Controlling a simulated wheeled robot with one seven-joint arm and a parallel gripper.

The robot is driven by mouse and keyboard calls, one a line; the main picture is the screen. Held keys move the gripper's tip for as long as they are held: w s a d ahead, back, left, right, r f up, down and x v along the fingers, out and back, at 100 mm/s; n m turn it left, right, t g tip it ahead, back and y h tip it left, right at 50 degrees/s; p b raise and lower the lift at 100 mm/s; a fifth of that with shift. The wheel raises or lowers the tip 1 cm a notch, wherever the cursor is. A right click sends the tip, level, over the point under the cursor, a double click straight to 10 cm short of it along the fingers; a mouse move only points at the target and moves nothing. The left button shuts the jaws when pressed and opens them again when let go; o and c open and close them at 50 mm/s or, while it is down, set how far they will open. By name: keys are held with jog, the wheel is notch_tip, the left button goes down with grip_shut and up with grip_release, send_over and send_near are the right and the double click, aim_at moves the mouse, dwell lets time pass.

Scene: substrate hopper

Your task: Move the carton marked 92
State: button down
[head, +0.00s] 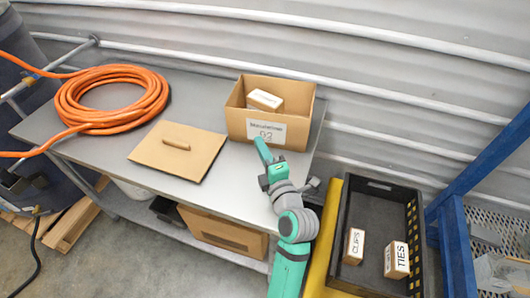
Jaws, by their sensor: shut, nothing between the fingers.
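The open cardboard carton (291,133) stands at the right end of the grey metal table. Its white front label shows a word too small to read surely and a number that looks like 92. A small white-topped box (265,99) sits inside it. My gripper (259,142) is shut and empty. Its fingertips overlap the lower left of the carton's front in the head view and cover part of the label's edge. I cannot tell whether they touch the carton.
On the table (228,188) lie a brown board with a handle (178,151) and an orange hose coil (112,129). A black crate (375,193) on the right holds boxes marked CLIPS (354,246) and TIES (397,260). A blue frame (460,250) stands beyond it.

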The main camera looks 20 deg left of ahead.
aim_at(267, 119)
jog(key=shift+w+a, duration=0.5)
jog(key=shift+w, duration=0.8)
jog(key=shift+w+a, duration=0.5)
jog(key=shift+w, duration=0.8)
jog(key=shift+w+a, duration=0.5)
jog(key=shift+w, duration=0.8)
jog(key=shift+w+d, duration=0.1)
jog(key=shift+w, duration=1.9)
jog(key=shift+s, duration=0.1)
